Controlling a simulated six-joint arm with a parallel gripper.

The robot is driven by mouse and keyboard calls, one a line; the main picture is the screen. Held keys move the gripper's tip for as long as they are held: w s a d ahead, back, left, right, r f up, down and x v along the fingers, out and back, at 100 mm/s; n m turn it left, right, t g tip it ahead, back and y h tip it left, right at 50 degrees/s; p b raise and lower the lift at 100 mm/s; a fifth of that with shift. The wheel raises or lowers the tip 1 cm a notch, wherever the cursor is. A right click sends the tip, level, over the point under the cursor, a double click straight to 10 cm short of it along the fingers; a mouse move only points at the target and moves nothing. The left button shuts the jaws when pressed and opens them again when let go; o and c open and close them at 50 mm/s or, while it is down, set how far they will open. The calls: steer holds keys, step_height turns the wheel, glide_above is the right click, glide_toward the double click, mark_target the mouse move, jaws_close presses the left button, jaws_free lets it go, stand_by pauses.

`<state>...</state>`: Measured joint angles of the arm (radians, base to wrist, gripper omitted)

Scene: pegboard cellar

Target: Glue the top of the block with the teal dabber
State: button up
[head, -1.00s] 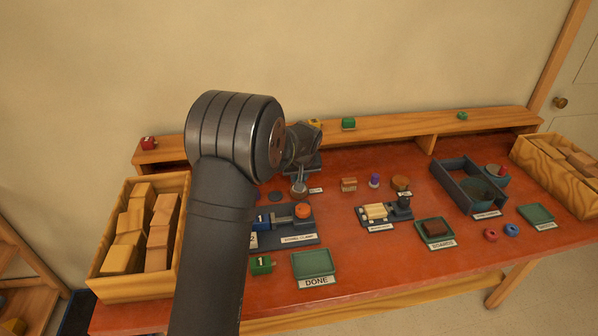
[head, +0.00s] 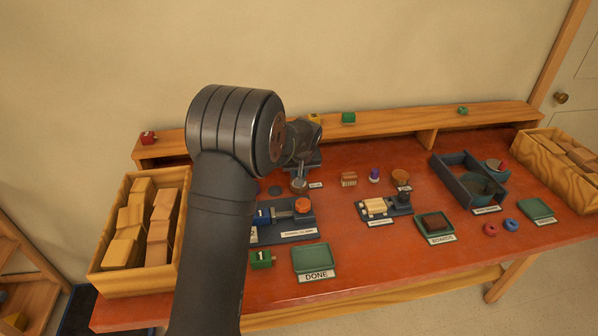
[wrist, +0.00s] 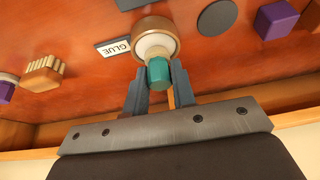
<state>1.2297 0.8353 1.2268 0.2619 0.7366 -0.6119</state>
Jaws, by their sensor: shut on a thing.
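The teal dabber (wrist: 158,74) is between the two fingers of my gripper (wrist: 160,88) in the wrist view, and the fingers are shut on it. Its lower end meets the round brown glue pot (wrist: 142,30); I cannot tell whether it sits in the pot or just above it. The pot also shows in the head view (head: 299,186), below my wrist. A blue block marked 1 (head: 263,215) sits on the dark clamp plate (head: 286,237). A green block marked 1 (head: 262,259) stands in front. I cannot tell which block is meant. My arm hides the ground to the left.
A GLUE label (wrist: 113,47) lies beside the pot. A dark disc (wrist: 217,18) and a striped wooden piece (wrist: 41,74) lie near it. The green DONE tray (head: 314,258) is at the front. A crate of blocks (head: 110,278) stands left; the back shelf (head: 390,128) borders the bench.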

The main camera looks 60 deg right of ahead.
steer(key=shift+f, duration=0.4)
stand_by(0.6)
steer(key=shift+r, duration=3.5)
steer(key=shift+w, duration=0.1)
